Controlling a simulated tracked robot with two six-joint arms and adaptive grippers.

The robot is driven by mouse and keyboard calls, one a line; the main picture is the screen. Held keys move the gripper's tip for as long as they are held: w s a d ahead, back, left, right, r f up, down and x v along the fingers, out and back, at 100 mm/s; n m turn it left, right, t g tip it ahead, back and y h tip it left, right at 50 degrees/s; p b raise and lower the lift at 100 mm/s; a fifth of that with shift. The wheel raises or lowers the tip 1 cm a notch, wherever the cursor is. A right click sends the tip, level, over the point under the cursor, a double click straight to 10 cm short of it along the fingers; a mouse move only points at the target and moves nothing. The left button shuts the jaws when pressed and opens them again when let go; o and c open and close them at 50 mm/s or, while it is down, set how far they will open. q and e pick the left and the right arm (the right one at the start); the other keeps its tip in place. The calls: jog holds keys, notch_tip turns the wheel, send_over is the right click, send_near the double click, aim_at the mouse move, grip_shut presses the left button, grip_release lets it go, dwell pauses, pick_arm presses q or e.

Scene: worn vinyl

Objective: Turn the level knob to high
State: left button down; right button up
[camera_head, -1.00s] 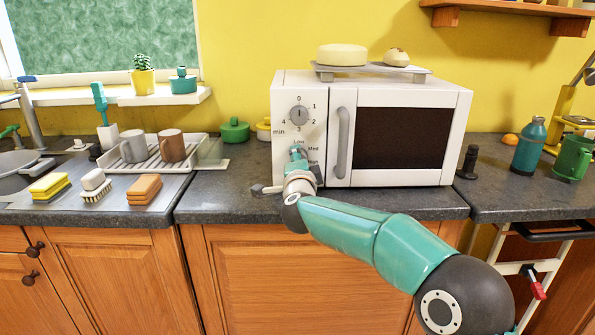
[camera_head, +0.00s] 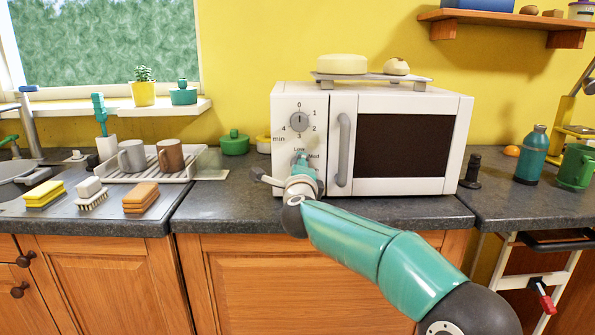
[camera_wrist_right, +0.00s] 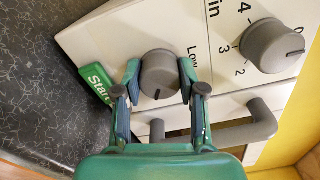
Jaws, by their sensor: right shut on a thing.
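The white microwave (camera_head: 395,103) stands on the dark counter. Its lower grey knob, the level knob (camera_wrist_right: 159,70), sits beside the printed word Low in the right wrist view. My right gripper (camera_wrist_right: 158,80) is shut on this knob, one teal finger on each side. The knob's dark pointer mark faces down in that view, about a quarter turn from Low, which is the Med side. In the head view the right gripper (camera_head: 301,164) mostly hides the knob; Low and Med show around it, but a High label is not visible. My left gripper is not in view.
The upper timer knob (camera_head: 299,121) is just above my gripper. The door handle (camera_head: 343,150) is close on its right. A green Start button (camera_wrist_right: 97,83) is beside the knob. The dish rack (camera_head: 163,172) is left.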

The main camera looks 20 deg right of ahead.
jog(key=shift+d+f, duration=0.1)
jog(key=shift+f, duration=0.3)
jog(key=o, duration=1.1)
jog(key=shift+o, duration=0.2)
jog(key=shift+r, duration=0.2)
jog(key=v, duration=1.2)
